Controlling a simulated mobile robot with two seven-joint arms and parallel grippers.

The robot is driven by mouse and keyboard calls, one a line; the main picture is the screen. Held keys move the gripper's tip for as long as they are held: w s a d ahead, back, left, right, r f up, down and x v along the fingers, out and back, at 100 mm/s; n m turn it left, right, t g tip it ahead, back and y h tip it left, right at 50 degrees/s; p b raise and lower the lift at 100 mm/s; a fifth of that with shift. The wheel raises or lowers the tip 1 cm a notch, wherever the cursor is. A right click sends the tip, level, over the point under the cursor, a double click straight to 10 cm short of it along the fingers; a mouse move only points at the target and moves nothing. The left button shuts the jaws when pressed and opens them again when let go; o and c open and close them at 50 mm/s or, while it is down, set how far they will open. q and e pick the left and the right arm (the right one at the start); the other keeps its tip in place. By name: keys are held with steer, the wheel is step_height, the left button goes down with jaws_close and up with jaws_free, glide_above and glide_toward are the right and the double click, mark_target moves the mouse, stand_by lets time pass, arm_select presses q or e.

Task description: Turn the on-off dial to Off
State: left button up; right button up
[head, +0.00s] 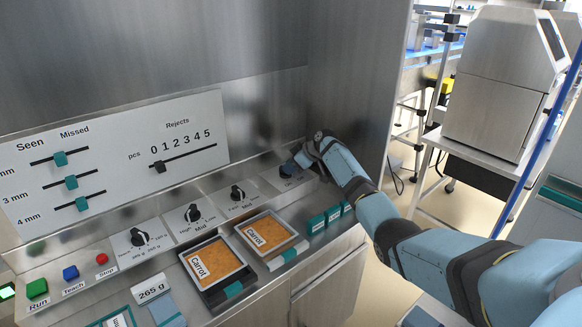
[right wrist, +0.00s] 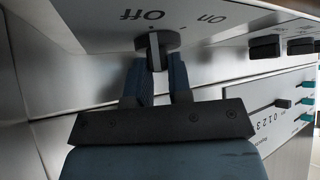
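The on-off dial (right wrist: 157,44) is a dark round knob with a raised grip on a light plate at the far right of the control panel. In the right wrist view its grip points at the "Off" label, which appears upside down; "On" is to the right of it. My right gripper (right wrist: 161,75) has one finger on each side of the grip, close against it. My left gripper is not in view.
Other black dials (head: 192,213) line the panel to the left, with sliders above on a white board (head: 110,160). Trays labelled Carrot (head: 213,268) lie in front. Green, blue and red buttons are at left. A steel wall (head: 355,90) stands close behind my right gripper.

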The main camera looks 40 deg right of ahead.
steer(key=o, duration=0.4)
steer(key=shift+a+f, duration=0.1)
steer(key=shift+f, duration=0.2)
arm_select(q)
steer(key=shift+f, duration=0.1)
arm_select(e)
steer(key=shift+o, duration=0.2)
steer(key=shift+r, duration=0.1)
steer(key=shift+s+d+r, duration=0.1)
steer(key=shift+d+r, duration=0.1)
steer(key=shift+r, duration=0.1)
arm_select(q)
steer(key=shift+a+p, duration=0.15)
steer(key=shift+p, duration=0.8)
arm_select(e)
steer(key=v, duration=1.1)
